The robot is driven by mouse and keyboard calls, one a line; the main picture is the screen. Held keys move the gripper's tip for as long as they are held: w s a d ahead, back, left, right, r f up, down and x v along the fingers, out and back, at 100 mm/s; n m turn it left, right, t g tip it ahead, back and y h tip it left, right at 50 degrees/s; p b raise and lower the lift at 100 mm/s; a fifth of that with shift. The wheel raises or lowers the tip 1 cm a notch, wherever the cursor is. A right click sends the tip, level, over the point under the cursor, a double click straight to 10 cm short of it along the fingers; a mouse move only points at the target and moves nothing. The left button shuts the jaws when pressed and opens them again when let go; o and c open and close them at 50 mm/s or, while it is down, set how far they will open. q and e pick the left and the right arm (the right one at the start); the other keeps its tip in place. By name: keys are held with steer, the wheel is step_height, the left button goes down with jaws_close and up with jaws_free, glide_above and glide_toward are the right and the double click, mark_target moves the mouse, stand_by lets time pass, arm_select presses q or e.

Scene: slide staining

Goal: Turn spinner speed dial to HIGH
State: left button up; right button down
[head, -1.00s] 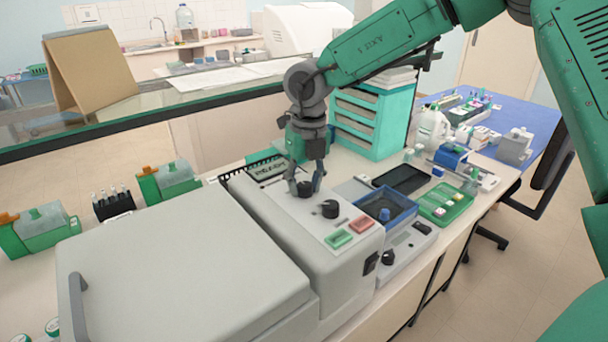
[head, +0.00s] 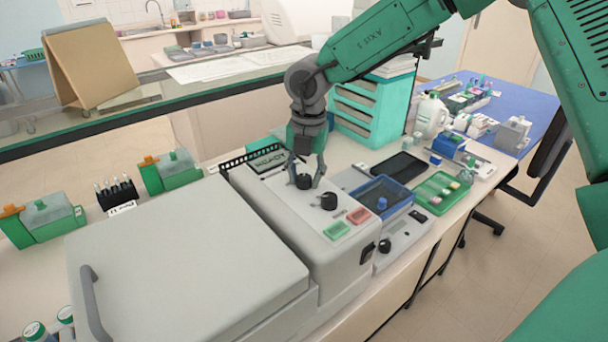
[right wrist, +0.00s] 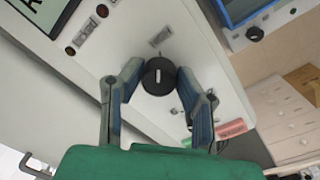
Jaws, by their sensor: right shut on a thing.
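The grey spinner (head: 190,265) stands on the bench with its broad lid shut. Its control panel carries two black dials. My right gripper (head: 305,184) points down over the panel, shut on the far dial (head: 303,181). In the right wrist view that black round dial (right wrist: 159,76) sits between the fingertips of my right gripper (right wrist: 160,72), with a short white pointer line on its top. The dial's printed speed marks are too small to read. The nearer dial (head: 328,201) is free. My left gripper is not in view.
A small display (head: 266,159) is at the panel's far end. A blue-rimmed tray (head: 385,195) and a teal drawer unit (head: 372,115) stand close by on the right.

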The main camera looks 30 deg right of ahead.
mark_target(307, 175)
steer(key=shift+w+r, duration=0.15)
steer(key=shift+w, duration=0.05)
steer(key=c, duration=1.3)
jaws_free()
steer(key=shift+o, duration=0.6)
steer(key=shift+d, duration=0.1)
step_height(307, 175, up, 12)
steer(key=shift+d+f, duration=0.25)
steer(key=shift+s, duration=0.15)
